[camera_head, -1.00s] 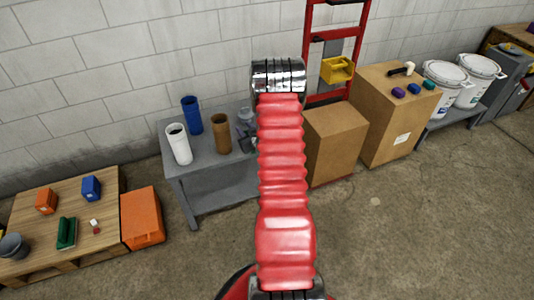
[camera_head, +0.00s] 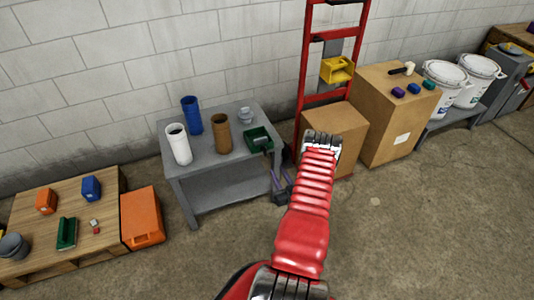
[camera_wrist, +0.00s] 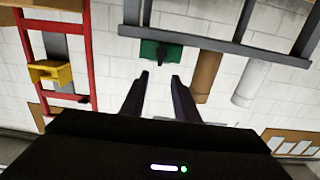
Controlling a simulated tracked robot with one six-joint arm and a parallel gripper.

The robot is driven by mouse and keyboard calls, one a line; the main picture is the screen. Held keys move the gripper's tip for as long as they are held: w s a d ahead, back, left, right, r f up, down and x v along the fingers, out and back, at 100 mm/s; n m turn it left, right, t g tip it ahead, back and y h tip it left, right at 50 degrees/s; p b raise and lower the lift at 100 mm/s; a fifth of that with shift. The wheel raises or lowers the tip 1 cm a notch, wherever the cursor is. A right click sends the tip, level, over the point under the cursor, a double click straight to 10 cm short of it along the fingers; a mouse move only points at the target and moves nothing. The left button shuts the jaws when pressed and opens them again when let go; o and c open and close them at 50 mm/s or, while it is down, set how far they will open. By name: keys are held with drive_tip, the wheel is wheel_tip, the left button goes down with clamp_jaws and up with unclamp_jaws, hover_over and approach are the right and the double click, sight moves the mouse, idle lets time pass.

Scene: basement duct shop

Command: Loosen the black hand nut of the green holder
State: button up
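The green holder (camera_head: 258,139) stands on the grey table near its right end. In the wrist view, where things appear upside down, the green holder (camera_wrist: 148,50) shows beyond my fingers. A dark knob, apparently the black hand nut (camera_wrist: 167,53), is on its near face. The fingers appear clear of the holder.
Blue (camera_head: 192,115), white (camera_head: 179,144) and brown (camera_head: 221,134) cylinders stand on the grey table (camera_head: 200,163). A red rack (camera_head: 305,60) with a yellow bin (camera_head: 337,70) and cardboard boxes (camera_head: 391,120) stand to the right. The floor in front is open.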

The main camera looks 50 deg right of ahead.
sight(266, 151)
drive_tip(key=shift+w, duration=0.1)
idle(0.3)
drive_tip(key=x, duration=1.3)
drive_tip(key=shift+w+d, duration=0.15)
drive_tip(key=shift+w, duration=0.05)
clamp_jaws()
